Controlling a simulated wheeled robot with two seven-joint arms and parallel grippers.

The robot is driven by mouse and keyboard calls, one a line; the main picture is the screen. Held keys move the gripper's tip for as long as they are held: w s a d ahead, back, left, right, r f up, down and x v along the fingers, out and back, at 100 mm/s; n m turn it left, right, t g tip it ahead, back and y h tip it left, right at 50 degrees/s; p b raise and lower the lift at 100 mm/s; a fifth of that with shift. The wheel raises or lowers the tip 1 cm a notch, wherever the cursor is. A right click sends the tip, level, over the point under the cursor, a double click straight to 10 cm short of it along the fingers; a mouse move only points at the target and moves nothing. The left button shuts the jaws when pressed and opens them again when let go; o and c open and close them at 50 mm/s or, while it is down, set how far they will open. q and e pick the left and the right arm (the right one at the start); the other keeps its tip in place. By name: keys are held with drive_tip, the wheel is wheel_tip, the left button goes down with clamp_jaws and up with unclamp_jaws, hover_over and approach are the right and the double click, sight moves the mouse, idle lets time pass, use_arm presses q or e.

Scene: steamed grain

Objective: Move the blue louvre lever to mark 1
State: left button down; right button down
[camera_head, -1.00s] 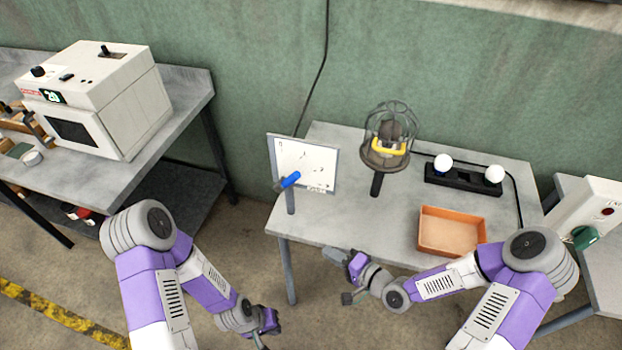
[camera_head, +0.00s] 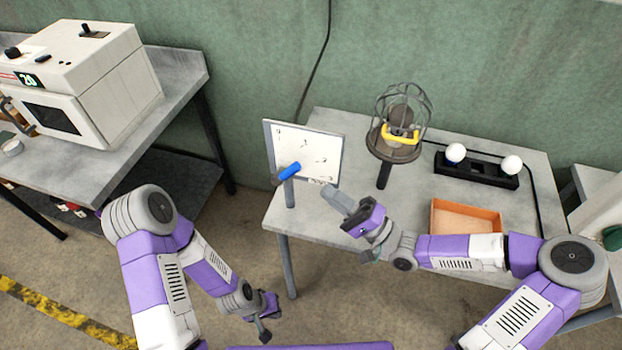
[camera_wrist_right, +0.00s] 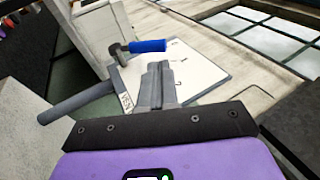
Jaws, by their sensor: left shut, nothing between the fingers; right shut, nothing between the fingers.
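The blue louvre lever (camera_head: 290,170) is on the lower left of a white panel (camera_head: 318,150) that stands on a post at the table's left edge. Its blue handle points right and slightly up from a dark pivot. The panel bears small dark marks, too small to read. The right wrist view also shows the blue handle (camera_wrist_right: 148,46) and the panel (camera_wrist_right: 212,72) beyond the fingers. My right gripper (camera_head: 334,194) is shut and empty, to the right of and below the lever, apart from it. My left gripper (camera_head: 265,334) is shut and empty, low over the floor.
A caged lamp-like device (camera_head: 400,135) with a yellow part stands right of the panel. An orange tray (camera_head: 440,215) and a black base with two white knobs (camera_head: 475,175) are further right. A white oven-like machine (camera_head: 80,85) stands on the left bench.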

sight(299, 169)
drive_tip(key=x, duration=0.6)
drive_tip(key=shift+b, duration=0.4)
drive_tip(key=shift+w, duration=0.1)
drive_tip(key=a+r+p, duration=0.1)
drive_tip(key=p, duration=0.2)
drive_tip(key=shift+w+r+h, duration=0.15)
drive_tip(key=shift+r+h, duration=0.05)
drive_tip(key=shift+h, duration=0.2)
drive_tip(key=shift+a+r+g+p, duration=0.1)
drive_tip(key=shift+g+p, duration=0.2)
drive_tip(key=shift+w, duration=0.1)
